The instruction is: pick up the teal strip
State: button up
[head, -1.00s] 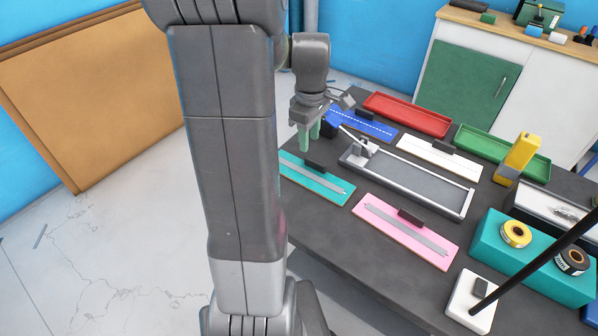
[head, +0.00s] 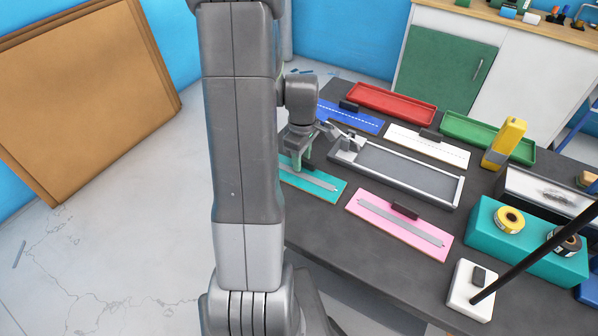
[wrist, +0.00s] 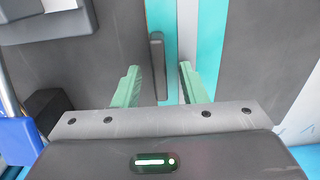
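The teal strip (head: 327,191) lies flat on the dark table near its left edge, partly hidden by my arm in the head view. It carries a grey bar along its middle and a dark handle. In the wrist view the teal strip (wrist: 211,38) runs up the picture, with the dark handle (wrist: 157,62) at its left edge. My gripper (head: 299,163) is right above the strip, pointing down. In the wrist view its green fingers (wrist: 160,84) are apart, with the handle showing between them. I cannot tell whether either finger touches it.
A pink strip (head: 365,209) lies to the right of the teal one. A grey metal frame tray (head: 405,178), a blue strip (head: 366,122) and a white strip (head: 455,155) lie behind. Red (head: 430,115) and green (head: 462,134) trays stand at the back.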

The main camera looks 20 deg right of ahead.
grip_shut()
